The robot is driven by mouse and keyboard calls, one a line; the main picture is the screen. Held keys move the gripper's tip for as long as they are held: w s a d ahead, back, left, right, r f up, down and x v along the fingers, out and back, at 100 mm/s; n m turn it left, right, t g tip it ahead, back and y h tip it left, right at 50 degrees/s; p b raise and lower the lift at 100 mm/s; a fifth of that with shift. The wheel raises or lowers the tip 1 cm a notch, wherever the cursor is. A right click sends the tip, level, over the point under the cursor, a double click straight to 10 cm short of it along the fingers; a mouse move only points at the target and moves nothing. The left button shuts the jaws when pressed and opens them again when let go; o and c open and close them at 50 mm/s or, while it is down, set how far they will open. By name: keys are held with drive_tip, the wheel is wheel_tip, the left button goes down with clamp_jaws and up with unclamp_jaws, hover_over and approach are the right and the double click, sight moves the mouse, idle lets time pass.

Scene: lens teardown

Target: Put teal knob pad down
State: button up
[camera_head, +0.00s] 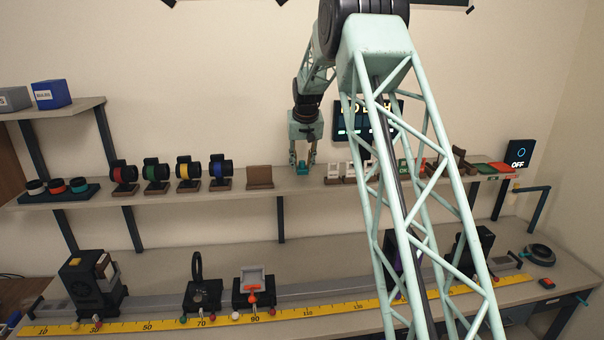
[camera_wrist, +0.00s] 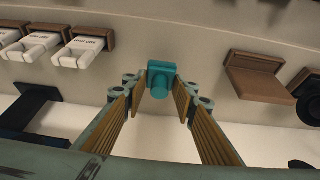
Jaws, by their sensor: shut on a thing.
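The teal knob pad (camera_head: 302,168) is between the fingertips of my gripper (camera_head: 303,164), over the long wall shelf (camera_head: 295,186). In the wrist view the teal knob pad (camera_wrist: 161,80) shows as a small block with a round knob facing the camera. The two ribbed fingers of my gripper (camera_wrist: 161,95) stand on either side of it, shut on it. The pad is at or very near the shelf surface; I cannot tell whether it touches.
A brown stand (camera_head: 260,177) is left of my gripper, and white pieces in brown holders (camera_wrist: 85,47) are on its other side. Several coloured lens rings (camera_head: 189,174) stand farther left. A yellow ruler (camera_head: 150,324) and rail devices are on the bench below.

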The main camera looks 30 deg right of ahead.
sight(302, 168)
drive_tip(key=shift+f, duration=0.1)
drive_tip(key=shift+f, duration=1.65)
drive_tip(key=shift+f, duration=0.2)
drive_tip(key=o, duration=0.9)
drive_tip(key=shift+r, duration=0.15)
drive_tip(key=shift+v, duration=6.05)
drive_tip(key=shift+a, duration=0.1)
